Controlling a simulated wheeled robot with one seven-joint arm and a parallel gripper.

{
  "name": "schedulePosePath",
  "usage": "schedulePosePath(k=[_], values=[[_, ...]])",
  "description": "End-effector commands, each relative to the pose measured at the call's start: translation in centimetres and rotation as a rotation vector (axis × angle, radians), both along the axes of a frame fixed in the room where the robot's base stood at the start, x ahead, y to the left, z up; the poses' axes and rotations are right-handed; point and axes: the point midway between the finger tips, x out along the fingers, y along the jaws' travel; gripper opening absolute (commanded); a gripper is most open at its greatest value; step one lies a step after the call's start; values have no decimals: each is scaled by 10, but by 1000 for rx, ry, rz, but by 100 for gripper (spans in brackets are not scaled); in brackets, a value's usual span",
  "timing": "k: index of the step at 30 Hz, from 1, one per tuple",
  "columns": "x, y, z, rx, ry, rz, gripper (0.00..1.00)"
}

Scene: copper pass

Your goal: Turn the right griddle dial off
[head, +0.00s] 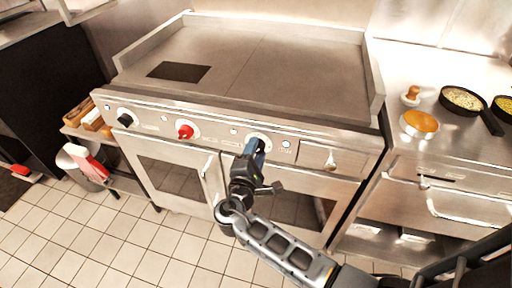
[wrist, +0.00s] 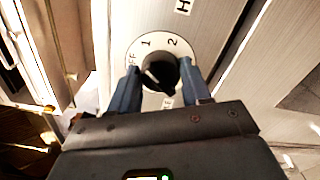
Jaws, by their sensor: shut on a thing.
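The right griddle dial (wrist: 162,72) is a black knob on a round white plate, seen in the wrist view. The plate reads 1 and 2 near its top and has OFF lettering at its left, partly covered by a finger. A pale mark shows on the knob's lower left; where it points is hard to tell. My gripper (wrist: 163,86) has its blue fingers on both sides of the knob, shut on it. In the head view my gripper (head: 256,148) is at the front panel and hides most of this dial.
A red dial (head: 185,131) and a black dial (head: 125,120) sit farther left on the panel of the griddle (head: 240,60). A lit indicator (head: 286,143) is just right of my gripper. Oven door handles (head: 208,168) stick out below. Pans (head: 462,99) stand on the right counter.

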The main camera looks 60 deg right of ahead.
Motion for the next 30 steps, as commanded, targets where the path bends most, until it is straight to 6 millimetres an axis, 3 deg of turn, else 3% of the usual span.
schedulePosePath(k=[15,30], values=[[2,1,3,-154,427,4,17],[2,1,0,-221,612,4,17]])
